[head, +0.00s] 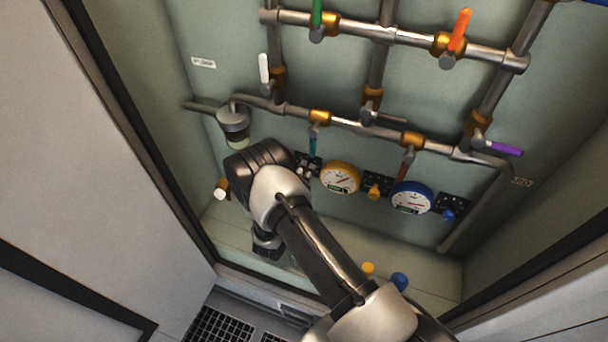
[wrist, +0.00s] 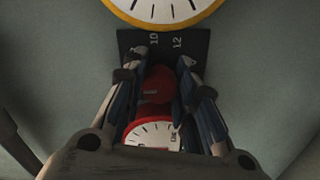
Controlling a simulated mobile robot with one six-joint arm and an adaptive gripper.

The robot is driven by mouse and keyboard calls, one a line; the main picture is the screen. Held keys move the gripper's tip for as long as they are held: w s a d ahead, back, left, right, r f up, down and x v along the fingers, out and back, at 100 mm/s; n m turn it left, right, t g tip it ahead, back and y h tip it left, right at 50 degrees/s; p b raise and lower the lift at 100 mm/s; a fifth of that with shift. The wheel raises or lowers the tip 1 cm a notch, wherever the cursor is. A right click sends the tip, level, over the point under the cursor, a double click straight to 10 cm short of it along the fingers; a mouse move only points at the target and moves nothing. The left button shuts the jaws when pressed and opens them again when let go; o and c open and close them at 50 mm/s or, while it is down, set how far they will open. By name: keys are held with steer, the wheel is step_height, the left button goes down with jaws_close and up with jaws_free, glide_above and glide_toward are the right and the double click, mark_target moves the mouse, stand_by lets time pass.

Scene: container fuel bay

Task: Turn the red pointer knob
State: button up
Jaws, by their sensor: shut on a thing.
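The red pointer knob (wrist: 156,80) sits on a black plate (wrist: 131,41) with the numbers 10 and 12 showing. My gripper (wrist: 158,84) has one finger on each side of the knob and is shut on it. The fingers cover the knob's sides and most of the scale, so I cannot tell where its pointer points. In the head view the plate (head: 314,157) shows just past the end of my arm; the knob is hidden there.
A red-rimmed gauge (wrist: 151,132) lies behind my fingers. A yellow gauge (head: 340,178), yellow knob (head: 376,187), blue gauge (head: 411,198) and blue knob (head: 447,214) line the wall to the right. Pipes with coloured valve levers run above. A grey panel (head: 80,150) stands left.

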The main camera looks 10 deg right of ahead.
steer(key=shift+m, duration=0.6)
steer(key=o, duration=1.1)
steer(key=v, duration=1.2)
steer(key=shift+r, duration=0.1)
